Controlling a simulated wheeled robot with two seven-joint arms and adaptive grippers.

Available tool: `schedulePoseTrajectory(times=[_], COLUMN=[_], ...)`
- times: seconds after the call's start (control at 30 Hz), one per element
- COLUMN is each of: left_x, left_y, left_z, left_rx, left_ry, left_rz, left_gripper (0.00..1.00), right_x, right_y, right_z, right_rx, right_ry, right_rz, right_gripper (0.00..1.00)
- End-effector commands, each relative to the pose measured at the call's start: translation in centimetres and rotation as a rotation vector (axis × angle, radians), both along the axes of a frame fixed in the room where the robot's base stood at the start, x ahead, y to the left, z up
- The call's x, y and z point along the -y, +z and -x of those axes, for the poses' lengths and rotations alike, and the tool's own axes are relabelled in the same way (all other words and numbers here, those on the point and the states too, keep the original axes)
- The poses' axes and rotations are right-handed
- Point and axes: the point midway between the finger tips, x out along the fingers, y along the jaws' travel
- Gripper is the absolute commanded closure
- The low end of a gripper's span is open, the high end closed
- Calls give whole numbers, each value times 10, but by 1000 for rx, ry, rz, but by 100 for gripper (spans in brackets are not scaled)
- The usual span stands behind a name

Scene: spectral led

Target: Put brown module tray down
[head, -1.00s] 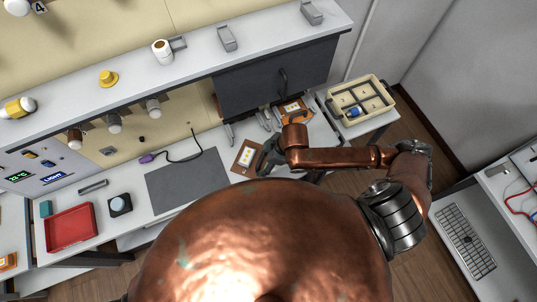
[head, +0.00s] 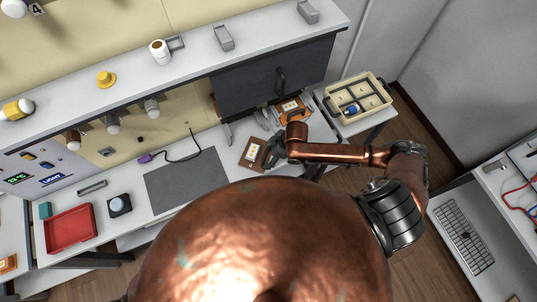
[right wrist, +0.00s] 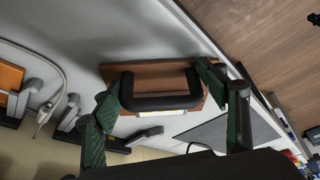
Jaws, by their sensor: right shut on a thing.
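The brown module tray (head: 253,153) is a flat brown plate with a pale label, over the white bench right of the grey mat. In the right wrist view the brown plate (right wrist: 150,72) carries a black handle (right wrist: 160,102). My right gripper (head: 271,153) is shut on this handle, with green-padded fingers (right wrist: 160,90) at its two ends. I cannot tell whether the tray touches the bench. My left gripper is not in view.
A second, orange-brown tray (head: 292,111) stands among grey holders below the dark cabinet (head: 275,80). The grey mat (head: 187,180) is bare. A cream compartment box (head: 357,97) stands to the right. A red tray (head: 70,229) lies at left.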

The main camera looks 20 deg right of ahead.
Motion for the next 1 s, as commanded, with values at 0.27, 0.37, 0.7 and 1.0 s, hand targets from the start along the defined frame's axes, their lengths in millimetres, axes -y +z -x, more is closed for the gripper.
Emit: schedulePoseTrajectory(times=[0.27,0.37,0.7,1.0], left_x=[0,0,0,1], left_y=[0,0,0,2], left_z=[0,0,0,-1], left_rx=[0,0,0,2], left_ry=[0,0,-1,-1], left_rz=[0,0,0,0], left_gripper=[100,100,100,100], right_x=[0,0,0,16], right_y=[-1,-1,1,42], right_z=[0,0,0,10], right_rx=[-1,-1,0,1], right_ry=[-1,-1,-1,-1], right_rz=[1,1,0,2], right_gripper=[24,17,15,15])
